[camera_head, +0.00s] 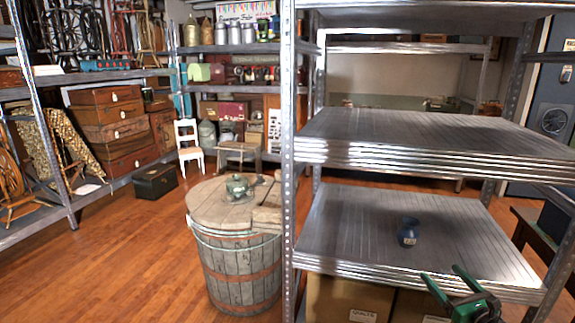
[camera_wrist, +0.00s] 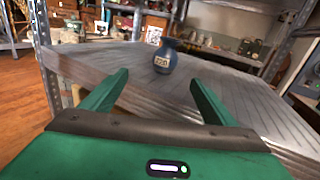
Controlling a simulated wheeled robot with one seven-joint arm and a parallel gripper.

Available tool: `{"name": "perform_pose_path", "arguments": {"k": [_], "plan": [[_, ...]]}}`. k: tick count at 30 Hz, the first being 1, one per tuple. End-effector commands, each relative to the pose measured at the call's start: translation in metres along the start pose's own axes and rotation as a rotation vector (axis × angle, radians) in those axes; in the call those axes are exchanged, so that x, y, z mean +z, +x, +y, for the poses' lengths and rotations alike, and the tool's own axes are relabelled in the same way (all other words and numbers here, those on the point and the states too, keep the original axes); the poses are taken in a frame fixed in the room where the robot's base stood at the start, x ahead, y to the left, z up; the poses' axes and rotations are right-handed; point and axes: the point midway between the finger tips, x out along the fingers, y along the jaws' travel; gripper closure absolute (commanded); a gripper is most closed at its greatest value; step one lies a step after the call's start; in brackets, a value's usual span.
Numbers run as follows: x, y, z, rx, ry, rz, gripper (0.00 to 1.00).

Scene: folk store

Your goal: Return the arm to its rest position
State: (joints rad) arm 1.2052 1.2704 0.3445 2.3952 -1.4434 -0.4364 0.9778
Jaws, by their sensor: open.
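My gripper (camera_head: 448,283) is at the lower right of the head view, at the front edge of the lower metal shelf (camera_head: 345,218). Its two green fingers are spread apart with nothing between them. In the wrist view my gripper (camera_wrist: 160,92) points over the shelf (camera_wrist: 255,103). A small blue vase (camera_head: 408,232) with a pale label stands upright on that shelf, behind the fingertips and apart from them. The vase (camera_wrist: 165,57) also shows in the wrist view, beyond the open fingers. The rest of my arm is mostly out of view.
An upper metal shelf (camera_head: 430,135) lies above the lower one, and a metal post (camera_head: 289,150) stands at its left. Cardboard boxes (camera_head: 345,300) sit beneath. A wooden barrel (camera_head: 240,265) stands left of the rack. The wooden floor (camera_head: 130,265) further left is clear.

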Motion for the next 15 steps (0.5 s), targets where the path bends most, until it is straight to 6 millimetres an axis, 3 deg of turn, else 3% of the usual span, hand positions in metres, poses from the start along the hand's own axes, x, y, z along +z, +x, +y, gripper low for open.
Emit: {"name": "perform_pose_path", "arguments": {"k": [15], "plan": [[0.016, 0.005, 0.092, 0.370, -0.410, 0.057, 0.20]]}}
